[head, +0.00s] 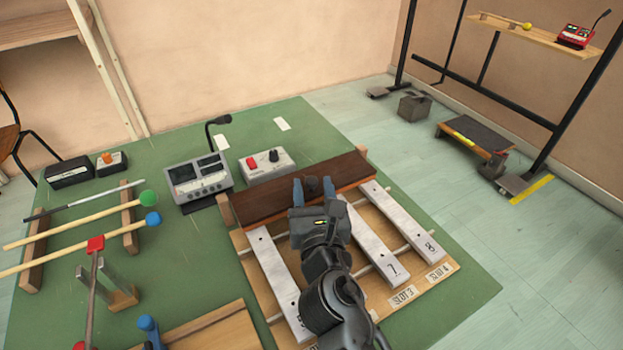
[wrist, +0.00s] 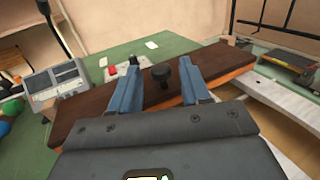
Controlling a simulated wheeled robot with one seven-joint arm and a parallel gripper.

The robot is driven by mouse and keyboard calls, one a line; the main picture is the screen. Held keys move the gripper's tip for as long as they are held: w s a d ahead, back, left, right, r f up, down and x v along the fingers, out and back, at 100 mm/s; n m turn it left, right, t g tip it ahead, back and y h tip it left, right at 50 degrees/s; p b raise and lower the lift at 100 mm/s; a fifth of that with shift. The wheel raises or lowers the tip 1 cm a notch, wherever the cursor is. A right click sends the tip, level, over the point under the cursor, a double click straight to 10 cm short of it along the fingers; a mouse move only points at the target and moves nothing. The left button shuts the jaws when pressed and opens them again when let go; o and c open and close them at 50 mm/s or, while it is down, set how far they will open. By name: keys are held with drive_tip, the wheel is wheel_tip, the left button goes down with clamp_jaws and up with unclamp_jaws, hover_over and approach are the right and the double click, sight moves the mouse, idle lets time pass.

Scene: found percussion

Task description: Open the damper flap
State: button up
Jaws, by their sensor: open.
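The damper flap is a long dark brown board (head: 262,204) lying across the far ends of the pale metal bars (head: 375,240). It also shows in the wrist view (wrist: 95,110). A black round knob (wrist: 161,73) stands up from the flap near its middle. My gripper (head: 313,186) is open over the flap, with one blue-grey finger on each side of the knob. In the wrist view the fingers (wrist: 159,75) have visible gaps to the knob. Whether the fingertips touch the board, I cannot tell. My arm hides part of the bars.
A grey meter box with a microphone (head: 198,178) and a white box with a red button (head: 268,166) stand just behind the flap. Mallets on a wooden rack (head: 130,240) lie to the left. A black-framed shelf (head: 540,40) stands at the right.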

sight(312, 183)
drive_tip(key=shift+x, duration=1.55)
clamp_jaws()
